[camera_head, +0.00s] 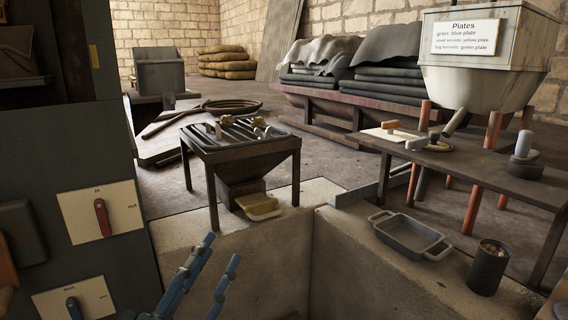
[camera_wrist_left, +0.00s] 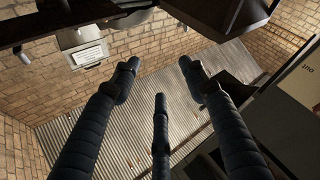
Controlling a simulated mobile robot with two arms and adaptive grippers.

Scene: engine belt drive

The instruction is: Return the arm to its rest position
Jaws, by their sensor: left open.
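My left gripper (camera_head: 214,262) rises from the bottom edge of the head view, left of centre, with its blue jointed fingers pointing up. In the left wrist view its dark fingers (camera_wrist_left: 159,72) are spread apart with nothing between them, so it is open and empty. Its arm is mostly out of the head view. My right gripper is not in view.
A pale low wall (camera_head: 345,255) stands ahead, bearing a grey tray (camera_head: 410,235) and a dark can (camera_head: 488,268). A slatted table (camera_head: 240,150) stands beyond.

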